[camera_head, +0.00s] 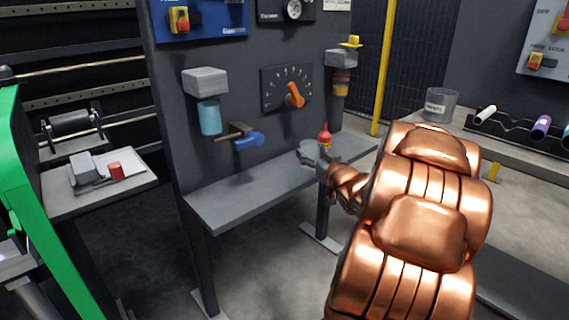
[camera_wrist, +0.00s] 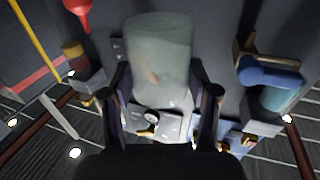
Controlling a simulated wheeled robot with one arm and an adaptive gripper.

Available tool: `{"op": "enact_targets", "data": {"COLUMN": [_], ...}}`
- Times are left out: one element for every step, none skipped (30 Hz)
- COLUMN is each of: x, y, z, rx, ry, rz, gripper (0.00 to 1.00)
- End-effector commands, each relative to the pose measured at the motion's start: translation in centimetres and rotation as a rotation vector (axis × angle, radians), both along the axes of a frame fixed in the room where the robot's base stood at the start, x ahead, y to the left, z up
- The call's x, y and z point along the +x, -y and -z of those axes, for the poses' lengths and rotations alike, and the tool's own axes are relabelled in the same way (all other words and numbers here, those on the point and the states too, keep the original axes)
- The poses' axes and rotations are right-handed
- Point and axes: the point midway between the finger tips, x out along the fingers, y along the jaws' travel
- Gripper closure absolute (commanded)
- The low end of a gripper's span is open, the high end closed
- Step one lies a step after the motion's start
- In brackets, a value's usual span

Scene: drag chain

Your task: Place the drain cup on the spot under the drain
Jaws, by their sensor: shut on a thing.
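A translucent pale cup (camera_wrist: 160,60), the drain cup, is held between the two dark fingers of my gripper (camera_wrist: 165,100) in the wrist view. In the head view the cup (camera_head: 308,154) is at the left tip of my copper arm, over the right part of the grey shelf (camera_head: 245,195). My gripper (camera_head: 322,165) is mostly hidden behind the arm there. The drain valve, a brass pipe with a blue handle (camera_head: 248,139), is on the panel to the cup's left. It also shows at the right of the wrist view (camera_wrist: 270,75). I cannot make out a marked spot on the shelf.
A red-tipped bottle or funnel (camera_head: 324,137) is right behind the cup. A blue-bowled filter (camera_head: 209,117) hangs left of the valve. A labelled grey container (camera_head: 440,105) stands on the right bench. The shelf's left and middle are bare.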

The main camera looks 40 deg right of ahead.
Motion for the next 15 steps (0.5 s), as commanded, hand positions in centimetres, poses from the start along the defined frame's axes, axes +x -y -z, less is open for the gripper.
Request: {"op": "enact_targets", "data": {"x": [1.0,1.5,2.1,2.6,3.1,3.7,4.3,4.8,5.5,6.0,6.6,7.2,7.7,8.2,8.7], "y": [-0.2,-0.1,-0.1,-0.1,-0.2,-0.1,-0.1,-0.1,0.0,0.0,-0.1,0.0,0.0,0.0,0.1], "z": [0.2,0.2,0.3,0.3,0.3,0.3,0.3,0.3,0.3,0.3,0.4,0.5,0.5,0.4,0.3], "rx": [0.0,0.0,0.001,0.001,0.002,0.002,0.0,0.0,0.0,0.0,0.003,0.004,0.003,0.002,0.002], "ry": [0.0,-0.001,-0.003,-0.003,-0.003,0.0,-0.001,0.0,0.0,-0.001,-0.002,-0.004,-0.004,-0.004,-0.002], "rz": [-0.005,-0.005,-0.004,-0.005,-0.005,-0.004,-0.006,-0.005,-0.005,-0.005,-0.005,-0.004,-0.004,-0.004,-0.003], "gripper": [0.74,0.74,0.74,0.74,0.74,0.74,0.74,0.74,0.74,0.74,0.74,0.74,0.74,0.74,0.74]}}
